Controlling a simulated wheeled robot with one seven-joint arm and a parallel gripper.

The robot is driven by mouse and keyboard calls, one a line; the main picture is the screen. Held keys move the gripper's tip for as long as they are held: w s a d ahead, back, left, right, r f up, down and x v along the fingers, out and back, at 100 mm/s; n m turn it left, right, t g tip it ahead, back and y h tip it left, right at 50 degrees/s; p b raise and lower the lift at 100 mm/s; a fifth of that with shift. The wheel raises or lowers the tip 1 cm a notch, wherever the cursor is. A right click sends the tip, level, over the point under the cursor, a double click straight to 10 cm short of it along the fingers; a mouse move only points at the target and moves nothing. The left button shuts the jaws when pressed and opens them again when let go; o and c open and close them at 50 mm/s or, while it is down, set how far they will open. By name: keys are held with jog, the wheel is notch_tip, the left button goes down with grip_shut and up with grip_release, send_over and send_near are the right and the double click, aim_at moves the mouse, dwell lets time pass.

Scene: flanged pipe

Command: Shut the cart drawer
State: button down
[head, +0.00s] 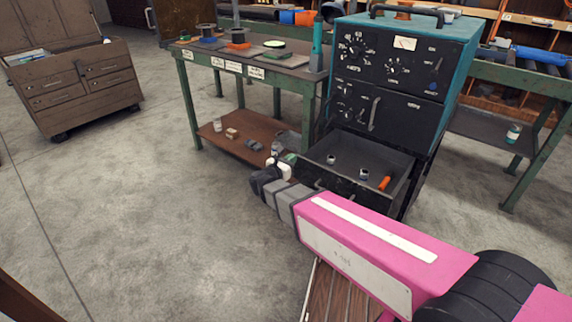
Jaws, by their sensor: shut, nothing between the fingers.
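The cart drawer (402,187) is pulled out from the black and teal instrument cart (398,60), below its dial panels. Its dark tray is open at the top and holds two small round items and an orange item (384,183). My gripper (278,167) is shut and empty, at the left front corner of the drawer in the picture. Whether it touches the drawer front cannot be told. My pink forearm hides part of the drawer front and the cart's lower part.
A green workbench (186,80) with spools and a brown lower shelf (240,128) stands left of the cart. A second green-framed bench (490,130) is at right. A wooden drawer chest (85,85) stands far left. The concrete floor (130,210) at left is clear.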

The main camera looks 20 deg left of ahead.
jog(key=shift+w+d, duration=0.1)
jog(key=shift+w, duration=0.15)
jog(key=x, duration=2.4)
